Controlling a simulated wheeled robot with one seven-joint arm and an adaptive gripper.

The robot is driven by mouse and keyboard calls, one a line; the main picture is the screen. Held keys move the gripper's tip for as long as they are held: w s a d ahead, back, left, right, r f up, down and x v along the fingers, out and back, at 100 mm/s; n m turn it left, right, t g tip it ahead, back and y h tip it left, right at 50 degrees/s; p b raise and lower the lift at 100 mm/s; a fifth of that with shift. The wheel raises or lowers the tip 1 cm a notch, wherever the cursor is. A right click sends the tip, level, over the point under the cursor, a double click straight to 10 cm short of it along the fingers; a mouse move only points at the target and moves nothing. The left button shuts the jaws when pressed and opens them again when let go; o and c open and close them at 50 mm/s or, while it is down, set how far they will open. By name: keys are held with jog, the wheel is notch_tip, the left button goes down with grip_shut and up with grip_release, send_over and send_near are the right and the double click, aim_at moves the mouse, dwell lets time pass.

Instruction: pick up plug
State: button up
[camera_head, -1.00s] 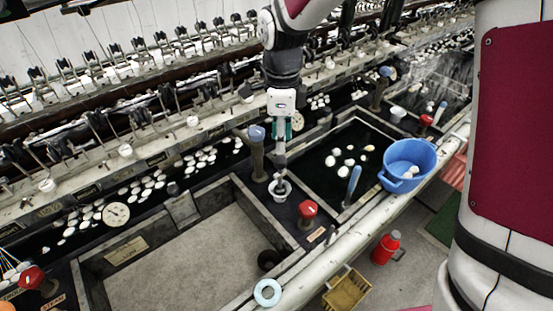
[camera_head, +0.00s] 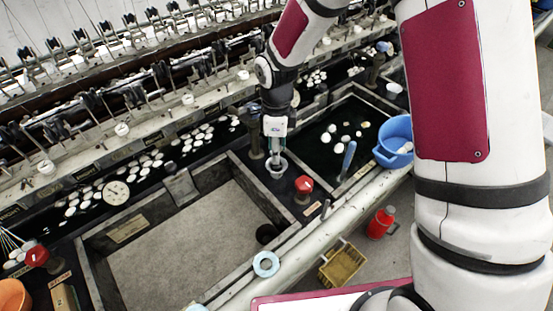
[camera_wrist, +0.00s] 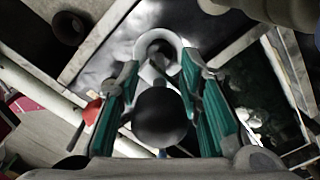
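My gripper (camera_head: 275,147) points down over a small white cup (camera_head: 277,168) on the dark ledge between two basins. In the wrist view, the teal-padded fingers (camera_wrist: 160,72) stand on both sides of a dark round knob (camera_wrist: 162,118), which seems to be the plug's top. A pale shaft appears to run from it toward the white cup, which also shows in the wrist view (camera_wrist: 150,44). Whether the pads touch the knob is not clear. The plug's lower end is hidden.
A red knob (camera_head: 303,187) and a blue-handled tool (camera_head: 348,158) are to the right. The large basin (camera_head: 190,250) looks empty; a blue tub (camera_head: 397,140) sits on the front rim.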

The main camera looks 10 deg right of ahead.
jog(key=shift+f, duration=0.85)
jog(key=shift+c, duration=0.3)
grip_shut()
jog(key=shift+r, duration=0.1)
